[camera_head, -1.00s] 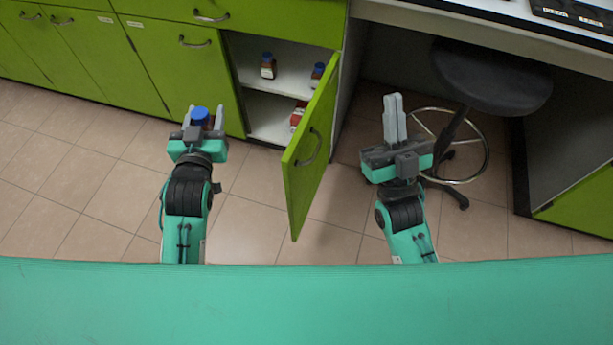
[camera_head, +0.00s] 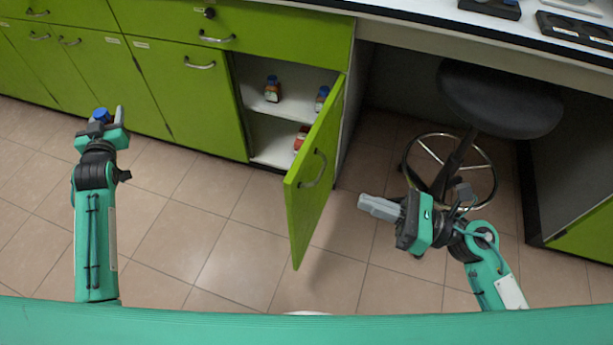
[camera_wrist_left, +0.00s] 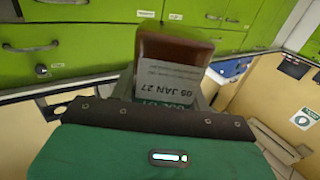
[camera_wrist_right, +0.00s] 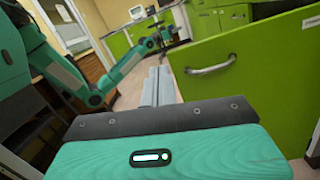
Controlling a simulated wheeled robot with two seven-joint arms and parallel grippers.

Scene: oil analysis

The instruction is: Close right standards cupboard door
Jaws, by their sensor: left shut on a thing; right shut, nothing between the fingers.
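The right standards cupboard door (camera_head: 316,172) is green and stands wide open, jutting out from the cabinet with its grey bar handle (camera_head: 315,168) on the right face. My right gripper (camera_head: 366,204) is to the right of the door, shut and empty, its fingers pointing left toward the door without touching it. In the right wrist view the door (camera_wrist_right: 262,92) and its handle (camera_wrist_right: 208,68) are to the right of the fingers (camera_wrist_right: 158,84). My left gripper (camera_head: 107,118) is at the left, shut on a brown bottle (camera_wrist_left: 176,48) with a white label and blue cap (camera_head: 101,115).
Inside the open cupboard, blue-capped bottles (camera_head: 272,90) stand on the shelf (camera_head: 296,108), and a red-labelled container (camera_head: 301,138) is below. A black stool (camera_head: 500,98) with a ring footrest (camera_head: 484,205) stands right of the door. Tiled floor in front is clear.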

